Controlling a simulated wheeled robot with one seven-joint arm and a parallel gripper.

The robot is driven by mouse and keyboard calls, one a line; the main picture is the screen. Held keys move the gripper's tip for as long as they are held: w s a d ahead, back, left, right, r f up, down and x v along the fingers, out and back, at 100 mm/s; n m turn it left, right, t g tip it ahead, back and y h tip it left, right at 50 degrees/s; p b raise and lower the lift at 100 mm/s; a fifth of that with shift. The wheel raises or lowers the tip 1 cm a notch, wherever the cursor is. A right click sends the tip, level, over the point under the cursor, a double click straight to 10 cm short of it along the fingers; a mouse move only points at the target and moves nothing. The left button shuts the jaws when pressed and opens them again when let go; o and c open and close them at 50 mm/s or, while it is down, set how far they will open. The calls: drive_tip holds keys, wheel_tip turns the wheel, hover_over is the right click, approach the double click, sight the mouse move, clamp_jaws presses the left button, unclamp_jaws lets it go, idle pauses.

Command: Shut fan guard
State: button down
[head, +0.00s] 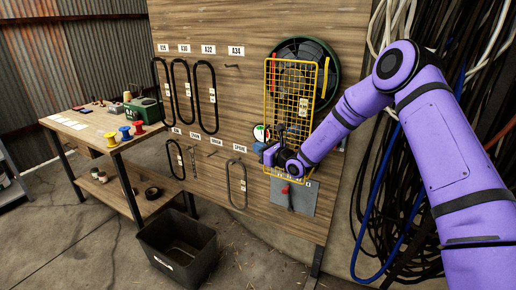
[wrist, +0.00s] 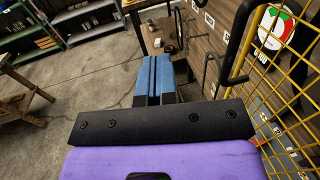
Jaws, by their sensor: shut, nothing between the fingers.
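The yellow mesh fan guard (head: 293,98) stands in front of the wooden board. The round dark green fan (head: 326,64) shows uncovered past its top and right side, so the guard looks swung out from it. In the wrist view the guard (wrist: 289,132) rises at the right, with a black curved handle (wrist: 238,42) beside my gripper. My gripper (head: 259,147) is at the guard's lower left. Its blue fingers (wrist: 154,75) are together with nothing between them. I cannot tell whether its body touches the handle or mesh.
A round coloured gauge (wrist: 275,28) is on the board near the guard. Black belts (head: 206,95) hang at the left. A grey plate (head: 305,199) with a red-handled tool is below. Cables (head: 481,70) hang at the right. A workbench (head: 95,128) and black bin (head: 178,249) stand left.

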drive_tip(key=s+a, duration=0.3)
drive_tip(key=s, duration=0.5)
drive_tip(key=s+d+r+n+g+y, duration=0.1)
drive_tip(key=s+r+n+g, duration=1)
drive_tip(key=s+r+n, duration=0.7)
drive_tip(key=s+d+r+n+t+h, duration=0.1)
drive_tip(key=s+d+r+n+h, duration=0.1)
drive_tip(key=s+d, duration=0.6)
drive_tip(key=s+d+r+n+t+h, duration=0.1)
drive_tip(key=s+d+r+n+h, duration=0.2)
drive_tip(key=s+d+h, duration=0.4)
drive_tip(key=s+d+r+n+t+h, duration=0.1)
drive_tip(key=s+d+r+n+h, duration=0.2)
drive_tip(key=s+d, duration=0.7)
drive_tip(key=shift+s+n+t+h, duration=0.3)
drive_tip(key=shift+s+n+h, duration=0.25)
drive_tip(key=shift+h, duration=0.25)
